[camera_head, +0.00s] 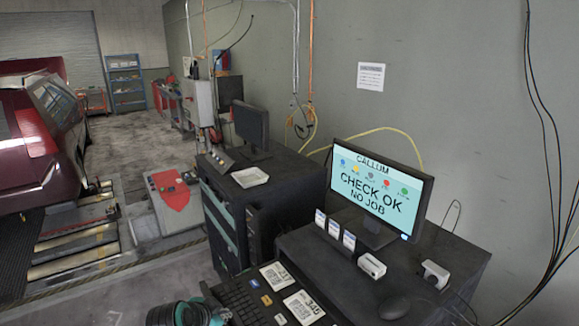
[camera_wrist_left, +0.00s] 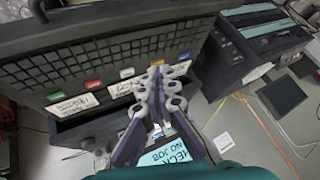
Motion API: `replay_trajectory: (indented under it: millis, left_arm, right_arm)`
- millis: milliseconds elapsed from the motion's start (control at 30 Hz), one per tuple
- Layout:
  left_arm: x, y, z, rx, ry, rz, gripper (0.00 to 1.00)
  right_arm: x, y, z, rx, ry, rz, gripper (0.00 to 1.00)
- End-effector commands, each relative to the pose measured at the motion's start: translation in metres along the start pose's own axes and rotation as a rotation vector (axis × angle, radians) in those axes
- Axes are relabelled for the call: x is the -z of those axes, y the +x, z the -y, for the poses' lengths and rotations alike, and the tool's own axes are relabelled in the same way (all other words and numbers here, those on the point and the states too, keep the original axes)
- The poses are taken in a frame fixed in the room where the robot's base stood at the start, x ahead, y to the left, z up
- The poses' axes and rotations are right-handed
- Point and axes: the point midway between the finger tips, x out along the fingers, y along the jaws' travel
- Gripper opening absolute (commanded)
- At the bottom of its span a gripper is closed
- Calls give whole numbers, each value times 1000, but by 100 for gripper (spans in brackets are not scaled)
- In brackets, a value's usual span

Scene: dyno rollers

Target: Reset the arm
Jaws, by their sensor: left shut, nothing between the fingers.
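In the left wrist view my left gripper (camera_wrist_left: 157,70) is shut and empty, its grey fingers meeting at the tips. Part of my left arm, dark with a teal band, shows at the bottom edge of the head view; the fingertips are not clear there. A monitor (camera_head: 375,190) reading "CALLUM, CHECK OK, NO JOB" stands on a dark cabinet. Its screen also shows low in the left wrist view (camera_wrist_left: 165,153), partly behind the gripper. My right gripper is in neither view.
A dark keyboard (camera_head: 240,297) with coloured buttons and printed cards lies at the cabinet's front. A mouse (camera_head: 395,307) and white boxes (camera_head: 372,265) sit beside the monitor. A second monitor (camera_head: 250,123) stands behind. A red car (camera_head: 45,135) is at left, with rollers on the floor.

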Motion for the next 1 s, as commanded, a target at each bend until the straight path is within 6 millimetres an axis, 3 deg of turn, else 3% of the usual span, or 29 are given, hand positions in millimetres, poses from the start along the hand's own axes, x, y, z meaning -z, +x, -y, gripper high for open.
replay_trajectory:
  millis: [300, 633, 1000]
  left_arm:
    - [-43, -78, -55, 59, -396, 96, 0]
    - [-90, -116, -90, 142, -699, 138, 0]
    - [-146, -40, -118, 142, -701, 137, 0]
  right_arm:
    - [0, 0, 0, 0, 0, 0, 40]
    - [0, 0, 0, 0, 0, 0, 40]
    - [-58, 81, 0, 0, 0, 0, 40]
